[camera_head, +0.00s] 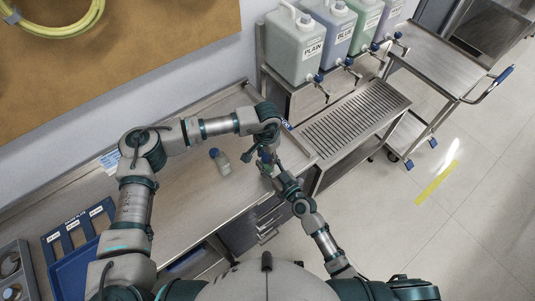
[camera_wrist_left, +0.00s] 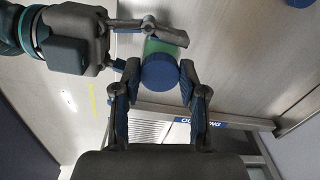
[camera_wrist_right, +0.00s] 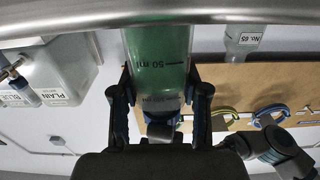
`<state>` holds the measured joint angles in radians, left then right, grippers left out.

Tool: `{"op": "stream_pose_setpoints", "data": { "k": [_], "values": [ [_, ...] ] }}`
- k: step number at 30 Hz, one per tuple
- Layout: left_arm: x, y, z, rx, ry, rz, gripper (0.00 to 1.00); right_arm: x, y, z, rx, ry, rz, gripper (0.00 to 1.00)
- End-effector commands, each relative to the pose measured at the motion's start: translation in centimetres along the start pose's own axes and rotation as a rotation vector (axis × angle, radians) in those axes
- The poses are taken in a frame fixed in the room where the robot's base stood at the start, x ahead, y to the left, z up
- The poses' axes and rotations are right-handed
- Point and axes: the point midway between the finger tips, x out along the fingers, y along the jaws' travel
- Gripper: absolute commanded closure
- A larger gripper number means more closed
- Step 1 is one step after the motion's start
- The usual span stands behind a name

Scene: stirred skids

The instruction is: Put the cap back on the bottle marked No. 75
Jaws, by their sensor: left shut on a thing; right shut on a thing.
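My left gripper (camera_wrist_left: 158,80) is shut on a round blue cap (camera_wrist_left: 160,72). The cap lies over a small clear bottle with green liquid (camera_wrist_left: 168,38), seen from above in the left wrist view. My right gripper (camera_wrist_right: 160,95) is shut on this bottle (camera_wrist_right: 157,60), whose 50 ml mark shows in the right wrist view. I cannot read a number on it, nor tell whether the cap touches its neck. In the head view both grippers meet above the bench, left gripper (camera_head: 266,150) and right gripper (camera_head: 268,170) close together.
A second bottle with a blue cap (camera_head: 222,164) stands on the bench (camera_head: 180,205); a bottle marked No. 65 (camera_wrist_right: 243,40) shows in the right wrist view. A blue rack (camera_head: 75,245) lies at the lower left. Large containers (camera_head: 295,48) with taps stand beyond a drain grating (camera_head: 355,122).

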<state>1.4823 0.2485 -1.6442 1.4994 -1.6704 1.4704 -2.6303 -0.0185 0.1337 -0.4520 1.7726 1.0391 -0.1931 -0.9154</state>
Motion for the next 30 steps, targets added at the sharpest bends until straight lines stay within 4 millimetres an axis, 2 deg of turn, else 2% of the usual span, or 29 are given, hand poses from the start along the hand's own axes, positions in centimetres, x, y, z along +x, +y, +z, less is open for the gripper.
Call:
{"op": "stream_pose_setpoints", "data": {
  "k": [3, 12, 13, 15, 25, 30],
  "values": [
    [0.1, -0.2, 0.2, 0.088, -0.007, -0.002, 0.72, -0.1, 0.4, 0.2, 0.001, -0.003, 0.007, 1.00],
    [0.2, -0.3, 0.2, 0.101, -0.008, -0.004, 0.72, -0.1, 0.4, 0.2, 0.001, -0.003, 0.007, 1.00],
    [0.2, -0.3, 0.2, 0.101, -0.008, -0.004, 0.51, -0.1, 0.4, 0.2, 0.001, -0.003, 0.008, 1.00],
    [0.2, -0.3, 0.2, 0.100, -0.007, -0.003, 0.34, -0.1, 0.4, 0.2, 0.001, -0.003, 0.007, 1.00],
    [0.0, -0.2, 0.1, 0.100, -0.003, -0.002, 0.33, -0.1, 0.1, 0.2, 0.002, -0.003, 0.002, 1.00],
    [-1.5, -0.2, 0.1, 0.100, -0.002, -0.002, 0.33, -0.1, 0.1, 0.2, 0.002, -0.003, 0.001, 1.00]
  ]
}}
